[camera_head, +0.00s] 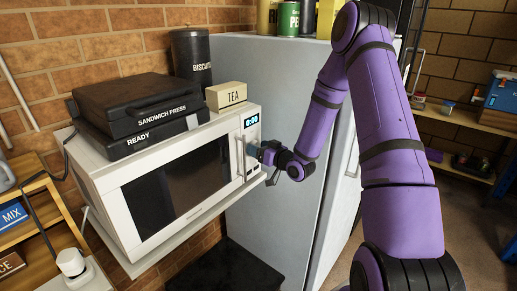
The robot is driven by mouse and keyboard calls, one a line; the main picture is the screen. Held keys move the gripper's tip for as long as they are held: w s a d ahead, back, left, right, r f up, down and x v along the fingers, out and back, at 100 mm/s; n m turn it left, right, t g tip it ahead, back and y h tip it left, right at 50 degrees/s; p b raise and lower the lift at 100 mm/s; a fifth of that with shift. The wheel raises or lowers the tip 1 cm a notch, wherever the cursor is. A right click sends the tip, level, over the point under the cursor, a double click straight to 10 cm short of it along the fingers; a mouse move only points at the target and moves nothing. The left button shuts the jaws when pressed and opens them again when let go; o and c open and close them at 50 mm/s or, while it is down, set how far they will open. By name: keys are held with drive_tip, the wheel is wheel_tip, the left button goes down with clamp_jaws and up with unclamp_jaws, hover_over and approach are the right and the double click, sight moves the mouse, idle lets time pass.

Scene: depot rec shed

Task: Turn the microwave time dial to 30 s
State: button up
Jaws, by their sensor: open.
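The white microwave (118,188) sits on a wall shelf at left centre, its dark door window facing me. Its display (251,120) at the upper right of the front reads 0:00. My gripper (262,152) is at the control panel on the right side of the microwave front. It is open, with its fingers close to the panel. The time dial is hidden behind my gripper, so I cannot tell whether the fingers touch it or stand around it. The vertical door handle (239,158) is just left of my gripper.
A black sandwich press (140,105), a tea box (228,96) and a biscuit tin (191,55) stand on or behind the microwave. A grey fridge (290,85) is close on the right. A wooden shelf unit (45,205) is at left.

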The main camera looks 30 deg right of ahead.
drive_tip(key=shift+w+a, duration=0.1)
drive_tip(key=shift+w, duration=0.05)
drive_tip(key=c, duration=0.9)
drive_tip(key=shift+m, duration=0.3)
drive_tip(key=shift+m+g, duration=0.3)
drive_tip(key=shift+m, duration=2.4)
drive_tip(key=o, duration=0.9)
